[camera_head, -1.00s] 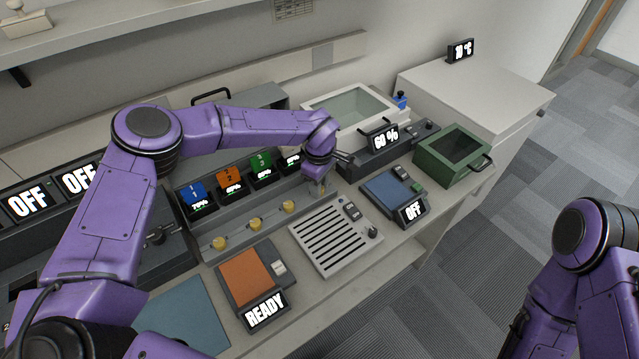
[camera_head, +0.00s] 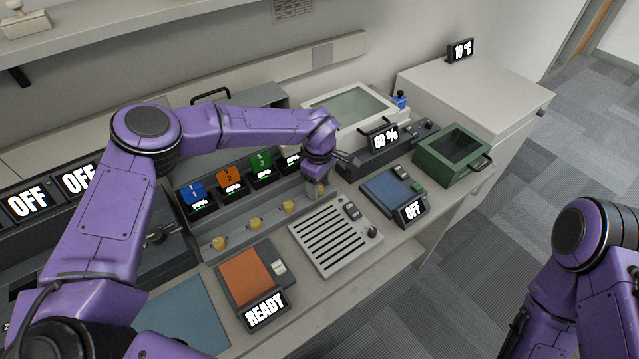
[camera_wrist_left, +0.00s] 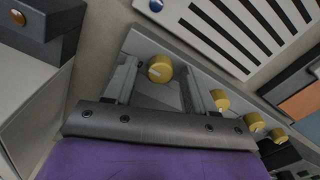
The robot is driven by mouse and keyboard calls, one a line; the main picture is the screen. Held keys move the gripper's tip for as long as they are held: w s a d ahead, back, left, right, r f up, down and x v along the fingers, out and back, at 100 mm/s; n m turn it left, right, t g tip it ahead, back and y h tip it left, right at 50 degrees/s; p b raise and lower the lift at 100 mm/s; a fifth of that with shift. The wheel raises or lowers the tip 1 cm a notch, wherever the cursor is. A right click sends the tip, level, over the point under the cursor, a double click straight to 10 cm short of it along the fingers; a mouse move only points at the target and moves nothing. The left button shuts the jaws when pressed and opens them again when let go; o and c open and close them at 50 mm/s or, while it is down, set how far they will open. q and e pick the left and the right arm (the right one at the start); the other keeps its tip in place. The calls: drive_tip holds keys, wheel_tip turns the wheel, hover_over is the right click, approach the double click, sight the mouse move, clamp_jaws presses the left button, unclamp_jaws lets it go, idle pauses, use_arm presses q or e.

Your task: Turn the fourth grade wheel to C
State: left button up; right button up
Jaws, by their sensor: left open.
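Several yellow grade wheels sit in a row on the grey front ledge of the radio charger; three show plainly in the head view, the first (camera_head: 219,243), second (camera_head: 255,224) and third (camera_head: 288,207). The fourth wheel (camera_head: 320,190) is at the row's right end, partly covered by my left gripper (camera_head: 316,187). In the left wrist view, my left gripper (camera_wrist_left: 158,82) is open, with its fingers on either side of the fourth wheel (camera_wrist_left: 160,68). A pale mark shows on that wheel; its letter is too small to read. Gaps between fingers and wheel show.
Radios with percent displays stand behind the wheels, the blue one (camera_head: 195,192) at left. A slotted white panel (camera_head: 334,238) lies in front. A blue device (camera_head: 388,193) reading OFF and a green bin (camera_head: 452,152) stand right. My right arm (camera_head: 590,240) is at lower right.

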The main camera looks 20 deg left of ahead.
sight(320, 188)
use_arm(q)
wheel_tip(320, 188, up, 10)
drive_tip(key=b, duration=0.2)
drive_tip(key=shift+r, duration=0.25)
